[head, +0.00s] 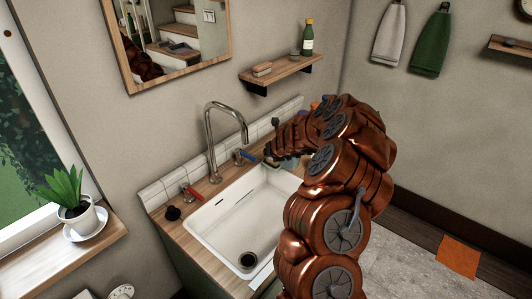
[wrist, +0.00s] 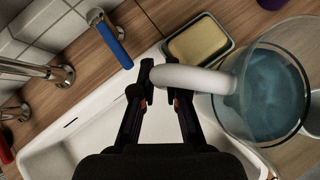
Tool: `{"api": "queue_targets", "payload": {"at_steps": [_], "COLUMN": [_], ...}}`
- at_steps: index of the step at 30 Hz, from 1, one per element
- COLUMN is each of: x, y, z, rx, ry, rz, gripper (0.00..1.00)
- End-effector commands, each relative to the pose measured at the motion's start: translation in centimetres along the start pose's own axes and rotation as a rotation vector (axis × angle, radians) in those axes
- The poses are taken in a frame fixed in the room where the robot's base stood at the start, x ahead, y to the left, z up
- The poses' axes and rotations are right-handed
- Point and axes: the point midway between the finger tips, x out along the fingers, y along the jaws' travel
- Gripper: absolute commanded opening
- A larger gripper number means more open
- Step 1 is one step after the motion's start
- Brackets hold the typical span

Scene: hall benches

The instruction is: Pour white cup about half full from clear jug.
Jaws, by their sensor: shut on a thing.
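The clear jug (wrist: 265,85) is at the right of the wrist view, with bluish liquid inside and a white handle (wrist: 195,78). My gripper (wrist: 163,82) is shut on the handle, beside the sink's edge. Whether the jug's base touches the counter is not clear. A pale edge at the far right of the wrist view, beside the jug, may belong to the white cup, but I cannot tell. In the head view my arm covers most of the jug area, and no white cup is clearly seen.
The white sink (head: 245,215) lies in the wooden counter, with a tall metal faucet (head: 210,125) behind it. A blue tap handle (wrist: 110,40) and a yellow sponge in a dish (wrist: 198,42) are near the jug. A wall shelf (head: 285,72) holds a green bottle (head: 307,38).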

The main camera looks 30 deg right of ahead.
Motion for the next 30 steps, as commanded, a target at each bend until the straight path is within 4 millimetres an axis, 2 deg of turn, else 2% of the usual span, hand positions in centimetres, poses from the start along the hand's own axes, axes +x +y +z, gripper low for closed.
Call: {"api": "queue_targets", "payload": {"at_steps": [23,30], "x": [-1.1,-1.8], "y": [-3.9,-3.6], "z": [0.1,0.9], "rx": [0.065,0.143], "ry": [-0.02,-0.043], "rz": [0.06,0.139], "gripper": [0.0,0.0]}}
